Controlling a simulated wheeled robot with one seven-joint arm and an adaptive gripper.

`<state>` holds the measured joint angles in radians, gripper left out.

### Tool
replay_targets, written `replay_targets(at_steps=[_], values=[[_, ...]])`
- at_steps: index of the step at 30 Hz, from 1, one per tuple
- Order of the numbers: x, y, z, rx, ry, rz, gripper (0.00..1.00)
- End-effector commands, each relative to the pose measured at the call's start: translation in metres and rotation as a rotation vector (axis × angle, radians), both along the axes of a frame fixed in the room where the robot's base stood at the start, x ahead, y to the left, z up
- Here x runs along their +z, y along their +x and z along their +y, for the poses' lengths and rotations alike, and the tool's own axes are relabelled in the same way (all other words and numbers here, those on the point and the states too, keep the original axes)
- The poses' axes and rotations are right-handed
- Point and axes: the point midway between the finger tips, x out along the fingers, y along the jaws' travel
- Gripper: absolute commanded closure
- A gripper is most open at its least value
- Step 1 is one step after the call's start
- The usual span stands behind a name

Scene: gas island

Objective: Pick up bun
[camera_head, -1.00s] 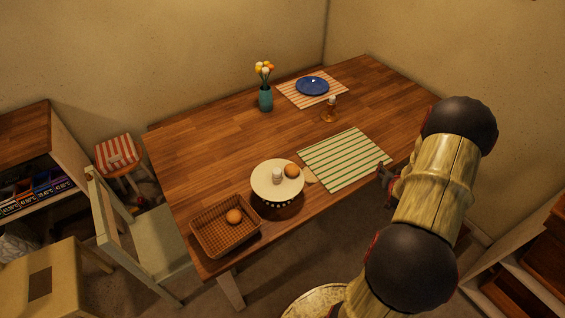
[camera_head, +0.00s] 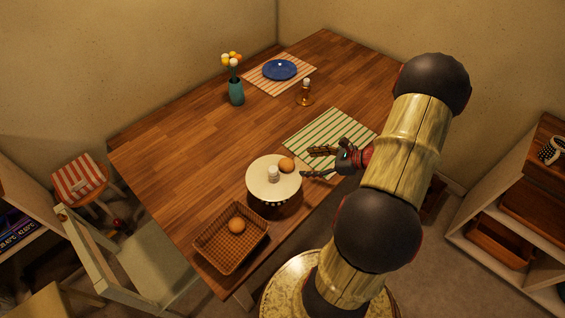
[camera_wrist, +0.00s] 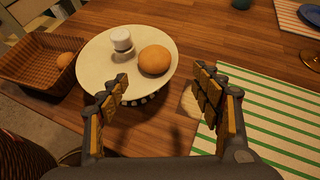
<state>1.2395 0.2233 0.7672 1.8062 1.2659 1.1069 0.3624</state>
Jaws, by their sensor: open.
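A round brown bun (camera_head: 286,165) sits on the right part of a round white stand (camera_head: 259,186). In the wrist view the bun (camera_wrist: 155,60) lies just beyond and between my fingertips, with the stand's plate (camera_wrist: 92,76) under it. A second bun (camera_head: 236,225) lies in a brown woven basket (camera_head: 213,254); it shows at the left of the wrist view (camera_wrist: 66,59). My gripper (camera_head: 314,162) is open and empty, to the right of the stand and apart from the bun.
A small white shaker (camera_head: 273,174) stands on the stand beside the bun. A green-striped mat (camera_head: 312,131) lies partly behind my gripper. The table's middle (camera_head: 195,150) is clear.

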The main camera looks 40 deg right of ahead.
Motion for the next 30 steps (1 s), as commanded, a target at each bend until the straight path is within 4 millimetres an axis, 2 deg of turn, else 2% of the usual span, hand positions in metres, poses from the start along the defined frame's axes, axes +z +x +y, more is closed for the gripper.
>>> replay_targets(at_steps=[4,21,30], values=[[0.007,0.007,0.009,0.011,0.035,-0.030,0.35],[-0.028,0.057,0.037,0.012,0.034,-0.025,0.35],[-0.030,0.062,0.040,0.010,0.034,-0.024,0.35]])
